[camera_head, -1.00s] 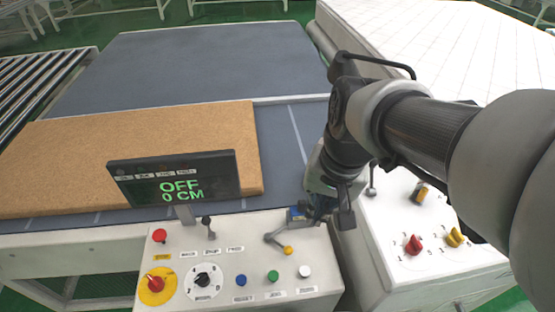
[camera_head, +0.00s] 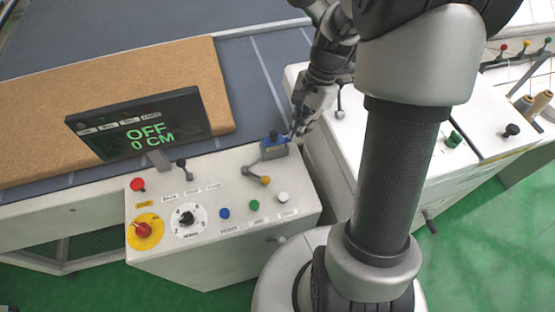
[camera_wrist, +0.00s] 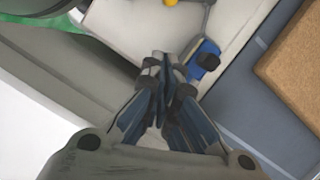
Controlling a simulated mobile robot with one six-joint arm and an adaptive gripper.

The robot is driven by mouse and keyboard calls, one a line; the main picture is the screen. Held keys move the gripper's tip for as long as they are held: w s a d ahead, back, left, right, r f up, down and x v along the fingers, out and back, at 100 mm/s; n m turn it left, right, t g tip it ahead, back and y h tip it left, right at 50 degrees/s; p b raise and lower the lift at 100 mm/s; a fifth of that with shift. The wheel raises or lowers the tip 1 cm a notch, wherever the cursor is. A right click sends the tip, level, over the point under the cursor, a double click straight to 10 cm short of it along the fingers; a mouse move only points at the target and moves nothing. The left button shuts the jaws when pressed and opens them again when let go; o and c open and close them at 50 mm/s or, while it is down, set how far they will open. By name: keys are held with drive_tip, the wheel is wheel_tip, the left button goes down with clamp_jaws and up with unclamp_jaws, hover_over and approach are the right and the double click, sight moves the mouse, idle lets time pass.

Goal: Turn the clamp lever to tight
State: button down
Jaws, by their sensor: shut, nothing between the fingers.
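A grey lever with a yellow knob (camera_head: 265,181) stands on the control box's right part, its arm pointing toward the front right. A blue block with a dark knob (camera_head: 273,141) sits behind it at the box's back right corner. No legible label shows which part is the clamp lever. My gripper (camera_head: 298,128) is just right of the blue block, shut and empty; contact cannot be told. In the wrist view the closed fingertips (camera_wrist: 163,65) are left of the blue block (camera_wrist: 204,60), and the yellow knob (camera_wrist: 171,2) is at the top edge.
The control box (camera_head: 215,265) carries buttons, a dial (camera_head: 187,218) and a red switch (camera_head: 143,229). A display reading OFF, 0 CM (camera_head: 140,130) stands behind. A brown mattress (camera_head: 190,70) lies on the dark conveyor (camera_head: 270,50). A white machine (camera_head: 440,175) stands to the right.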

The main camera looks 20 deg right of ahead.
sight(258, 177)
drive_tip(key=b+x, duration=0.3)
drive_tip(key=x, duration=0.7)
drive_tip(key=shift+b, duration=0.3)
drive_tip(key=shift+s+a+f+b, duration=0.1)
drive_tip(key=shift+s+a+b, duration=0.1)
drive_tip(key=shift+a, duration=0.45)
drive_tip(key=shift+s+a+f+b, duration=0.1)
drive_tip(key=shift+s+a+f, duration=0.1)
drive_tip(key=shift+a, duration=0.45)
drive_tip(key=shift+s+a+f+b, duration=0.1)
drive_tip(key=shift+s+a+b, duration=0.05)
drive_tip(key=shift+a, duration=0.45)
drive_tip(key=shift+a+r, duration=0.1)
